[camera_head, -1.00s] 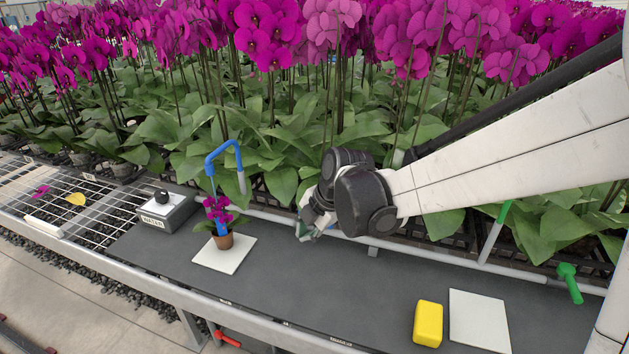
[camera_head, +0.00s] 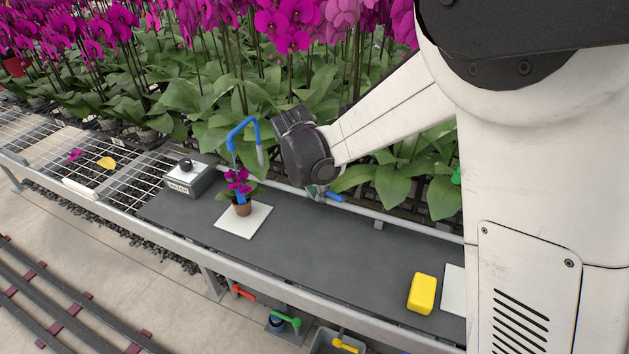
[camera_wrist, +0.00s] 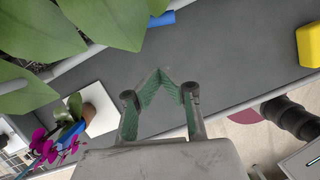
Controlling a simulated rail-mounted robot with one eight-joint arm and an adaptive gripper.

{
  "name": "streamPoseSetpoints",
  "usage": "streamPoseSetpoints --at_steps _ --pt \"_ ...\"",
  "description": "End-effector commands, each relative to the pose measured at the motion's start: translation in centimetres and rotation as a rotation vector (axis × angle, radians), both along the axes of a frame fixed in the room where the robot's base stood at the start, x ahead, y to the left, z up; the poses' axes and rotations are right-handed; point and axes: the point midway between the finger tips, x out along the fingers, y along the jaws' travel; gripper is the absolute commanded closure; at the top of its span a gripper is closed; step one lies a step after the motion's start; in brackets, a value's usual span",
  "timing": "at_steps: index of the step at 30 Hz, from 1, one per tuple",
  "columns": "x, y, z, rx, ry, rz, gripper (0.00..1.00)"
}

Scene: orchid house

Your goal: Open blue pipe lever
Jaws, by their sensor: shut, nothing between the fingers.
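The blue pipe lever (camera_head: 335,197) is a short blue handle at the pipe along the back edge of the dark bench. In the wrist view, the blue lever (camera_wrist: 161,19) shows partly at the top, beside a leaf and past my fingertips. My gripper (camera_wrist: 165,74) has green-padded fingers that meet at their tips with nothing between them. In the head view, my gripper (camera_head: 313,190) is small and partly hidden under my dark wrist, just left of the blue lever. In the wrist view a gap shows between fingertips and lever.
A potted purple orchid (camera_head: 241,207) stands on a white tile (camera_head: 226,222), near a hooked blue pipe (camera_head: 242,127). A grey box (camera_head: 188,182) with a black knob stands left. A yellow block (camera_head: 421,294) lies right. Orchid leaves overhang the back pipe. The bench middle is clear.

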Motion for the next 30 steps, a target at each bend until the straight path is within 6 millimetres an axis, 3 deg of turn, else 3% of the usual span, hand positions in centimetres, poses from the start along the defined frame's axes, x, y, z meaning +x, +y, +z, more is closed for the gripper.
streamPoseSetpoints --at_steps 7,15,30 --pt "1.1 -0.9 -4.3 0.000 0.000 -0.002 1.00" --pt "3.6 -2.8 -4.6 0.001 0.001 -0.001 1.00" --pt "4.1 -3.3 -4.8 0.000 0.000 -0.001 1.00"
